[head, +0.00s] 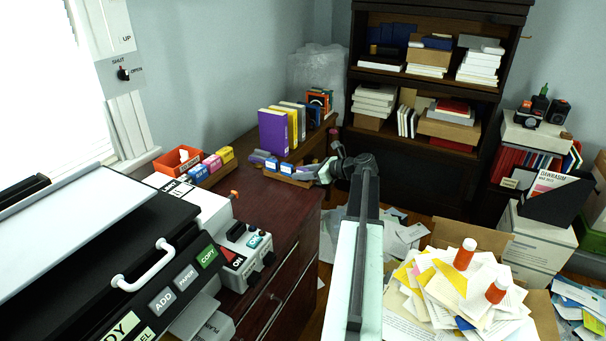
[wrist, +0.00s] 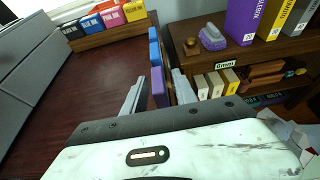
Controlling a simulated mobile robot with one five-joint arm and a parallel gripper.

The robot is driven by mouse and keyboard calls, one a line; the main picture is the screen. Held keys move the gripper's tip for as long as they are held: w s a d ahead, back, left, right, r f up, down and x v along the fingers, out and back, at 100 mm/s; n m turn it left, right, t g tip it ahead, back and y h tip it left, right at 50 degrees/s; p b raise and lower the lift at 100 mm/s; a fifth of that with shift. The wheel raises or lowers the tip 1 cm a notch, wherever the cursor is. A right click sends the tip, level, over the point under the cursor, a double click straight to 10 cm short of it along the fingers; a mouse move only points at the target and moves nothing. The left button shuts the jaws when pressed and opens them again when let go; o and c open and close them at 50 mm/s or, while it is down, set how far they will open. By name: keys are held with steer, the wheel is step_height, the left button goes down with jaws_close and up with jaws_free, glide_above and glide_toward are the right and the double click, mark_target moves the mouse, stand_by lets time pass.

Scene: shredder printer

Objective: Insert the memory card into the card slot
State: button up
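My gripper (head: 326,173) is at the end of the outstretched arm, by the right edge of the dark red desk. In the wrist view its two fingers (wrist: 158,93) stand apart, with a purple block (wrist: 158,86) and a blue block (wrist: 153,52) showing in the gap. I cannot tell whether the fingers touch the purple block. In the head view, small blue blocks (head: 287,168) sit in a wooden holder just left of my gripper; they may be memory cards. The large printer (head: 150,260) fills the lower left. I cannot make out a card slot.
Coloured ink boxes (head: 211,163) stand in a wooden rack by a red-orange bin (head: 178,160). Upright binders (head: 273,133) stand on a shelf behind. A paper pile (head: 465,290) with glue bottles lies to the right. The desk top (wrist: 85,95) is mostly bare.

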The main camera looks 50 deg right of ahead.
steer(key=p+v, duration=0.3)
steer(key=v, duration=0.4)
steer(key=shift+s+r, duration=0.15)
steer(key=shift+r, duration=0.15)
steer(key=shift+s, duration=0.2)
